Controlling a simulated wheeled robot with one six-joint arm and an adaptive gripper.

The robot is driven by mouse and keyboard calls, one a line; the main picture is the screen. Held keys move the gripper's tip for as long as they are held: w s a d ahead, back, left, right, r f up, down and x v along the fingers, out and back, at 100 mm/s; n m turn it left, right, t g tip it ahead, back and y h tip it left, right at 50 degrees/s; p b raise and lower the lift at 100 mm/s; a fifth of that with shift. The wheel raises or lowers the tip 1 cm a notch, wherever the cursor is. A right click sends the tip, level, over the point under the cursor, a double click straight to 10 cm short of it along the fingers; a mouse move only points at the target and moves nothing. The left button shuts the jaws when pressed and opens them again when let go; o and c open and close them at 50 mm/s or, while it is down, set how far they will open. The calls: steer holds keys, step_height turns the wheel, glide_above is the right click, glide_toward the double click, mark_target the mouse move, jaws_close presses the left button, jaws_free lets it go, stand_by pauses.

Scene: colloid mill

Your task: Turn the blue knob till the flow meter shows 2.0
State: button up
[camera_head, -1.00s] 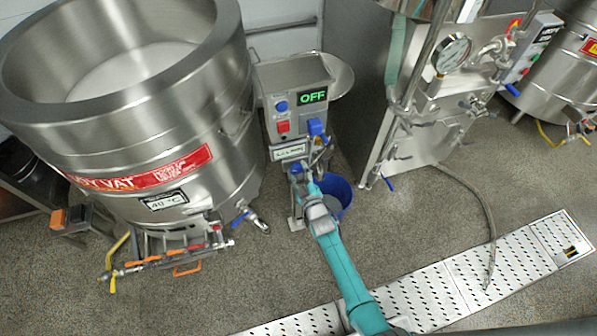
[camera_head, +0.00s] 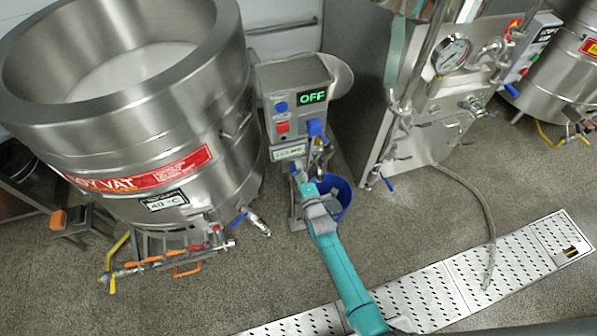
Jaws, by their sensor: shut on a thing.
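A steel machine (camera_head: 290,75) stands in the middle, with a green-lit display reading OFF (camera_head: 313,96). A small pale readout (camera_head: 289,152), apparently the flow meter, sits low on its front; its digits are too small to read. A small blue knob (camera_head: 294,168) shows just below that readout. My gripper (camera_head: 298,175) is at this knob and seems shut on it, with my teal arm reaching up from below. The fingers are small and partly hidden by my wrist. A larger blue handle (camera_head: 316,127) is on the machine's right side.
A blue button (camera_head: 281,107) and a red switch (camera_head: 282,127) are above the readout. A blue bucket (camera_head: 340,190) stands on the floor beside my wrist. A large steel vat (camera_head: 120,120) is close on the left, a steel cabinet (camera_head: 375,100) on the right.

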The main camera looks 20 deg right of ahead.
steer(key=shift+a+n, duration=0.1)
steer(key=shift+n, duration=0.4)
steer(key=o, duration=1.2)
steer(key=shift+c, duration=0.2)
steer(key=s, duration=1.2)
steer(key=shift+r, duration=0.3)
